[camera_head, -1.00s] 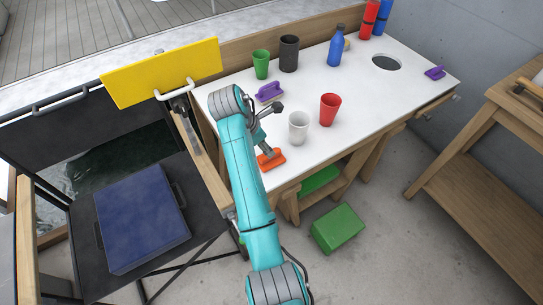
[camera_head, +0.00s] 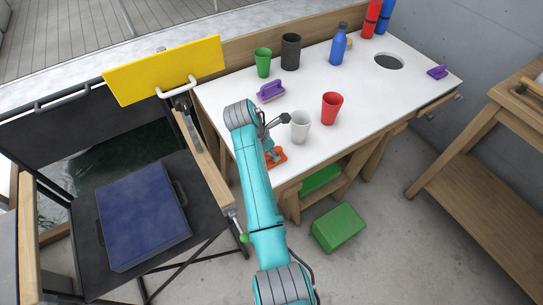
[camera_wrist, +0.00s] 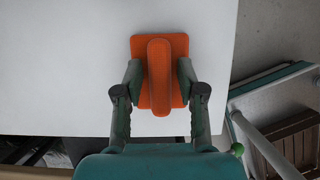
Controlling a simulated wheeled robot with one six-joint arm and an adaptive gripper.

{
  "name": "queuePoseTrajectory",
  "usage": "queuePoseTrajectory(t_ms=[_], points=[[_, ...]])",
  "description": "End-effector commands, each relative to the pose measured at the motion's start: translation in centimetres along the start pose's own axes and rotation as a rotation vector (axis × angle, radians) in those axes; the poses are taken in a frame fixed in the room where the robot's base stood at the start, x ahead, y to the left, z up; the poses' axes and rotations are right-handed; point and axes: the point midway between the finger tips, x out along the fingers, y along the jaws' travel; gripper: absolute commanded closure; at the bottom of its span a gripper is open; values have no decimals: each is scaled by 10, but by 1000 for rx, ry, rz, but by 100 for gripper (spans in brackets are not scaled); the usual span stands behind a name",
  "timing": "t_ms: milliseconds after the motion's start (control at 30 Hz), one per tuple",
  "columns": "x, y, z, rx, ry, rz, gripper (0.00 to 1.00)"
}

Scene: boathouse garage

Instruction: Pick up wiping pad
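An orange wiping pad (camera_head: 277,159) with a raised handle lies at the near left edge of the white tabletop, partly hidden by my arm. In the wrist view the same orange pad (camera_wrist: 160,42) is seen from above, its handle running lengthwise. My gripper (camera_wrist: 160,78) is open, with one finger on each side of the handle and a gap on both sides. Whether the fingers touch the pad's base cannot be told. Two purple handled pads also lie on the table, one at the left (camera_head: 271,91) and one at the far right (camera_head: 437,72).
A white cup (camera_head: 300,127) stands close to the right of my gripper, with a red cup (camera_head: 331,107) beyond. Green (camera_head: 263,62) and black (camera_head: 290,52) cups and a blue bottle (camera_head: 338,46) stand at the back. The tabletop (camera_head: 385,100) has a round hole at right.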

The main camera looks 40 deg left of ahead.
Motion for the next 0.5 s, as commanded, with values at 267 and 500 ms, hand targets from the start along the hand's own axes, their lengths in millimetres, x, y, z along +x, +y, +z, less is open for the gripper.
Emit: queuePoseTrajectory(t_ms=[267, 500], points=[[0, 0, 0, 0, 0, 0, 100], [-4, 0, 2, 0, 0, 1, 100]])
